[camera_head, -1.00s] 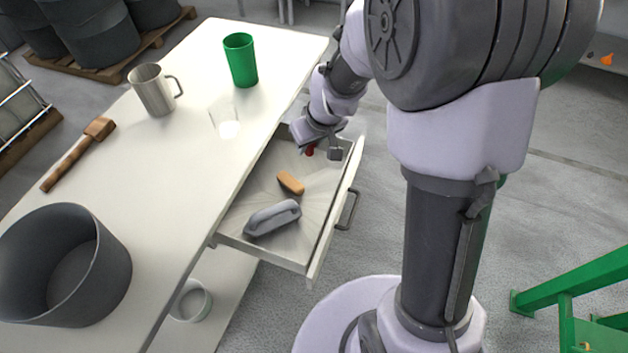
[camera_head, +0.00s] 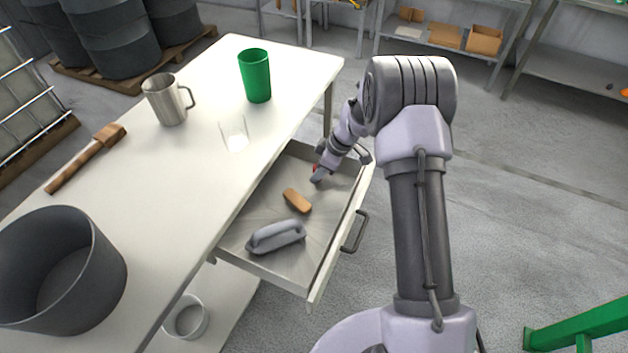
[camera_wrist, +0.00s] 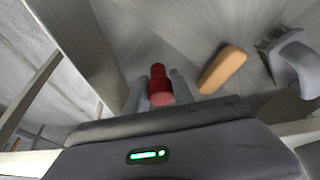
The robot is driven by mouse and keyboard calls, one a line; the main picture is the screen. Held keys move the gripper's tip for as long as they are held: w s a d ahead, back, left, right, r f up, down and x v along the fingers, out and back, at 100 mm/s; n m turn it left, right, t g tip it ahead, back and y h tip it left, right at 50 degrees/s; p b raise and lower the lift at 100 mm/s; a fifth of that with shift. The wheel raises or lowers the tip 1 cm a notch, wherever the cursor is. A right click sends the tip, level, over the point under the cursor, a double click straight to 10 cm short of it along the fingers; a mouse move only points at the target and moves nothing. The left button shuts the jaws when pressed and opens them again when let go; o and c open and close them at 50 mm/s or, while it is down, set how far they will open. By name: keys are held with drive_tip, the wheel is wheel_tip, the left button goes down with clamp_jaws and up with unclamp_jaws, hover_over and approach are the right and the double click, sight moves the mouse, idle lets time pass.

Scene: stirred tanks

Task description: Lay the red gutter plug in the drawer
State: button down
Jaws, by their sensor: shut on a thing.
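The red gutter plug (camera_wrist: 159,86) is between the two fingers of my gripper (camera_wrist: 158,98) in the wrist view, and the fingers are shut on it. In the head view my gripper (camera_head: 318,174) is inside the open drawer (camera_head: 236,250), at its far end. Only a small red bit of the plug (camera_head: 315,168) shows there beside the gripper. I cannot tell whether the plug touches the drawer floor.
An orange-brown block (camera_head: 297,200) and a grey-handled brush (camera_head: 276,237) lie in the nearer part of the drawer.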

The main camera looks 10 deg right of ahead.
drive_tip(key=shift+f, duration=0.7)
drive_tip(key=shift+f, duration=0.2)
drive_tip(key=c, duration=1.1)
unclamp_jaws()
drive_tip(key=a+p+v, duration=0.1)
drive_tip(key=p+v, duration=0.3)
drive_tip(key=v, duration=0.9)
drive_tip(key=s+a+r+m+t, duration=0.1)
drive_tip(key=s+a+r+m, duration=0.2)
drive_tip(key=r, duration=0.5)
drive_tip(key=s+a+r+m, duration=0.1)
drive_tip(key=s+r+m, duration=0.1)
drive_tip(key=s+r, duration=0.45)
drive_tip(key=s+a+r+m+t, duration=0.1)
drive_tip(key=s+r+m, duration=0.2)
drive_tip(key=s, duration=0.4)
drive_tip(key=s+a+r+m+h, duration=0.1)
drive_tip(key=s+r+m, duration=0.2)
drive_tip(key=s, duration=0.4)
drive_tip(key=s+a+r+m+t+h, duration=0.1)
drive_tip(key=s+r+m, duration=0.2)
drive_tip(key=s+m, duration=0.2)
drive_tip(key=shift+s+a+m+t, duration=0.15)
drive_tip(key=shift+s, duration=0.5)
drive_tip(key=shift+s+a+m+t, duration=0.1)
drive_tip(key=shift+s+m+t, duration=0.05)
drive_tip(key=shift+s, duration=0.5)
